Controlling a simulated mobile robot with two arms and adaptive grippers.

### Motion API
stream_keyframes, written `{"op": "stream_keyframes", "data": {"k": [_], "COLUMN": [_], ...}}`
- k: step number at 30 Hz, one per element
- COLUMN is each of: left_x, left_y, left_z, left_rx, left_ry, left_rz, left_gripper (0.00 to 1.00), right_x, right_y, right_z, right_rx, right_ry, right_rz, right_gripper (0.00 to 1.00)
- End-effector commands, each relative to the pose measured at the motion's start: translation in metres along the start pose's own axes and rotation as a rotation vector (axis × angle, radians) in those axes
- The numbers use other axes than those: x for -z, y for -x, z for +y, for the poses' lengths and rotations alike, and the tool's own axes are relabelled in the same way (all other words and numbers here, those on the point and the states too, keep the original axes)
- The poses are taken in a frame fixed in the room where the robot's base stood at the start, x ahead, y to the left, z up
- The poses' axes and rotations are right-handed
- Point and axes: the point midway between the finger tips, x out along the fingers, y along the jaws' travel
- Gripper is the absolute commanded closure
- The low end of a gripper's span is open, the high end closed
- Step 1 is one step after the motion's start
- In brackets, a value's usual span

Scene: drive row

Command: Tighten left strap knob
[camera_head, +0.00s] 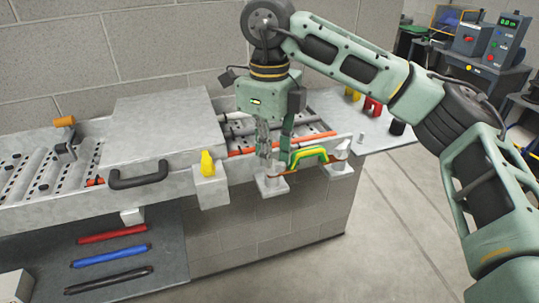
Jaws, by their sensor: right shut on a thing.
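A curved green and yellow strap (308,154) spans the front of the metal conveyor frame, between two pale blocks. My right gripper (272,158) points down at the strap's left end, over the left block (272,187). Its fingers are shut around the left strap knob, which they mostly hide. I cannot tell how far the knob is turned. The right block (341,168) carries a small pale knob (340,150) and stands clear of the gripper. My left gripper is not in view.
A grey cover with a black handle (138,176) and a yellow lever (207,163) are left of the gripper. Red (112,234), blue (110,255) and black (108,280) rods lie on a lower shelf. Open floor (400,230) is at right.

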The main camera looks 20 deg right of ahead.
Motion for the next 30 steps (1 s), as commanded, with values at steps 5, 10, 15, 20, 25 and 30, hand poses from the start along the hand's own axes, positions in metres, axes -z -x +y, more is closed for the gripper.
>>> {"op": "stream_keyframes", "data": {"k": [5, 10, 15, 20, 25, 30], "left_x": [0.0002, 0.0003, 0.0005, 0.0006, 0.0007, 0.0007], "left_y": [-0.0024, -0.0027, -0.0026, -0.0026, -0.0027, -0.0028], "left_z": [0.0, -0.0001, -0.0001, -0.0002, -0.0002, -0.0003], "left_rx": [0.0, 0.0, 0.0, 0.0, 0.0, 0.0], "left_ry": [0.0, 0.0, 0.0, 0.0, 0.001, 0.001], "left_rz": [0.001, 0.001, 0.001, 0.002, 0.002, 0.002], "left_gripper": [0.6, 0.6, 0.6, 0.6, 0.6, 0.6], "right_x": [-0.0006, -0.0005, -0.0005, -0.0005, -0.0004, -0.0002], "right_y": [0.0016, 0.0021, 0.0023, 0.0024, 0.0017, 0.001], "right_z": [-0.0008, -0.001, -0.0012, -0.0013, -0.001, -0.0008], "right_rx": [0.002, 0.002, 0.002, 0.003, 0.002, 0.001], "right_ry": [-0.043, -0.057, -0.06, -0.06, -0.058, -0.056], "right_rz": [-0.004, -0.004, -0.005, -0.005, -0.004, -0.002], "right_gripper": [1.0, 1.0, 1.0, 0.89, 0.74, 0.71]}}
